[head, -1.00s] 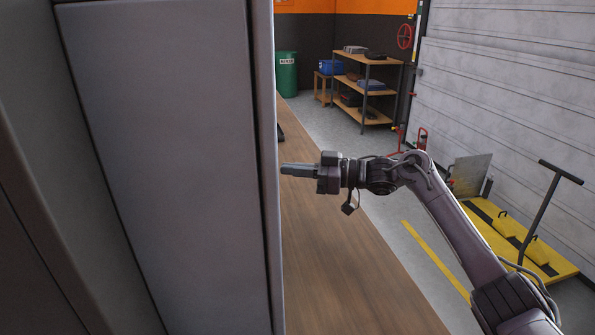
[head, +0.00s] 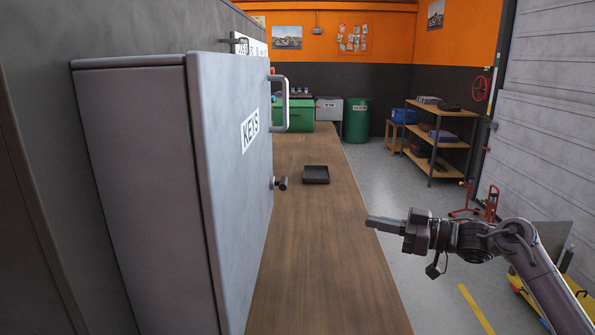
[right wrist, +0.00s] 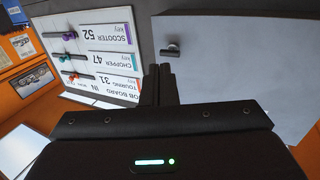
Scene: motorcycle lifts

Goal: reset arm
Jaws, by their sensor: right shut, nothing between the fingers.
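My right gripper (head: 370,222) is in the head view at the lower right, over the right edge of the bench. Its fingers are shut with nothing between them and point left. They are apart from the grey key cabinet (head: 235,170), labelled KEYS, at the left. In the right wrist view the shut fingers (right wrist: 159,85) show at the middle, with a white key board (right wrist: 97,50) to their left and a grey panel with a dark knob (right wrist: 235,60) to their right. My left gripper is not in view.
A wooden bench top (head: 310,250) runs away from me, with a small black tray (head: 316,174) on it. A bar handle (head: 284,105) and a dark knob (head: 281,183) stick out from the cabinet. A shelf (head: 440,140) stands at the back right.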

